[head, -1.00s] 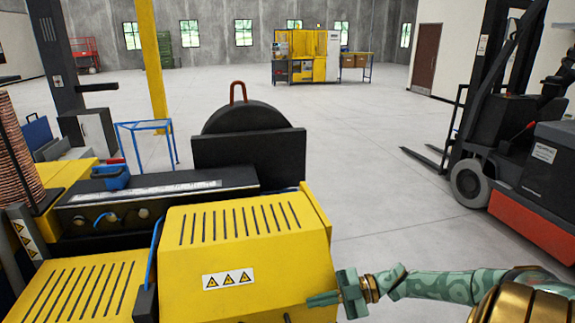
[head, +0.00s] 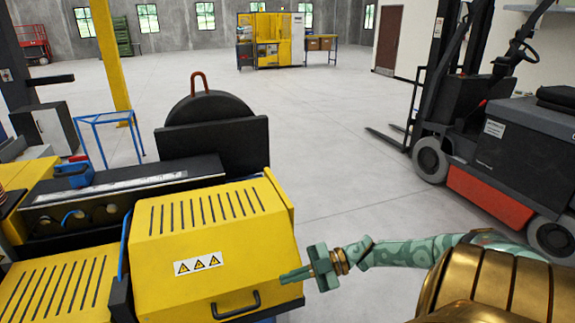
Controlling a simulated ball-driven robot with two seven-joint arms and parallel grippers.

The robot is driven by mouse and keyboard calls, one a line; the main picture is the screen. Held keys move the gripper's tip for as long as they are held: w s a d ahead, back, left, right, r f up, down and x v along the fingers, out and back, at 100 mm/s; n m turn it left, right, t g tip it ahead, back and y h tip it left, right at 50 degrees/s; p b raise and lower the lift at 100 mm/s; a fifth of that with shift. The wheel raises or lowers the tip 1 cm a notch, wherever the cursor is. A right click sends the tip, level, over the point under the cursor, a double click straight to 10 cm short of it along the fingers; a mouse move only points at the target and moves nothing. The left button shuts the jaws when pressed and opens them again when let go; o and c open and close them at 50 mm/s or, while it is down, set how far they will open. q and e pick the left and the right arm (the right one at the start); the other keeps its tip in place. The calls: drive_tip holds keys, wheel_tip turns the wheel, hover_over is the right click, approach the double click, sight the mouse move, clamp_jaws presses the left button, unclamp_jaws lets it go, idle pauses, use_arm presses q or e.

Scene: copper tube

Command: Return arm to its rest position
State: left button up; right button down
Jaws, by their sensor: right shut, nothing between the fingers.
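My right gripper (head: 284,279) is green and shut, with nothing between its fingers. It points left in front of the yellow machine cover (head: 205,240). Its fingertips overlap the cover's right front edge in the picture, just right of the black handle (head: 237,305); I cannot tell whether they touch. My right arm, green with gold, reaches in from the right. My left gripper is not in view. A bent copper tube (head: 199,80) stands up from the round black part of the machine.
A forklift (head: 490,140) stands at the right with its forks pointing left. A blue frame stand (head: 105,137) and a yellow column (head: 110,55) are behind the machine. Open grey floor (head: 320,130) lies between machine and forklift.

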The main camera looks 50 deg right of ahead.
drive_tip(key=v, duration=0.9)
drive_tip(key=s+d+f+m+h+b, duration=0.15)
drive_tip(key=d+f+m+h, duration=0.25)
drive_tip(key=d+f+h, duration=0.9)
drive_tip(key=s+a+f+m+g+h+b, duration=0.1)
drive_tip(key=s+f+m+g+b, duration=0.15)
drive_tip(key=s+f, duration=0.55)
drive_tip(key=s+f+m+g+h+b, duration=0.1)
drive_tip(key=s+f+m, duration=0.3)
drive_tip(key=f, duration=0.9)
drive_tip(key=s+a+f+m+g+b, duration=0.2)
drive_tip(key=s+a+f+g+b, duration=0.15)
drive_tip(key=s+a+f, duration=1)
use_arm(q)
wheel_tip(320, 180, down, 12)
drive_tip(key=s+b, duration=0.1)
drive_tip(key=b, duration=0.1)
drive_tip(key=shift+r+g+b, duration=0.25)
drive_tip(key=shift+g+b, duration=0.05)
use_arm(e)
drive_tip(key=a+f+m+g+y, duration=0.1)
drive_tip(key=a+f, duration=0.2)
drive_tip(key=a, duration=0.7)
drive_tip(key=s+a+f+y, duration=0.1)
drive_tip(key=a+f, duration=0.3)
drive_tip(key=a, duration=0.7)
drive_tip(key=shift+m+g, duration=0.35)
drive_tip(key=shift+g, duration=0.05)
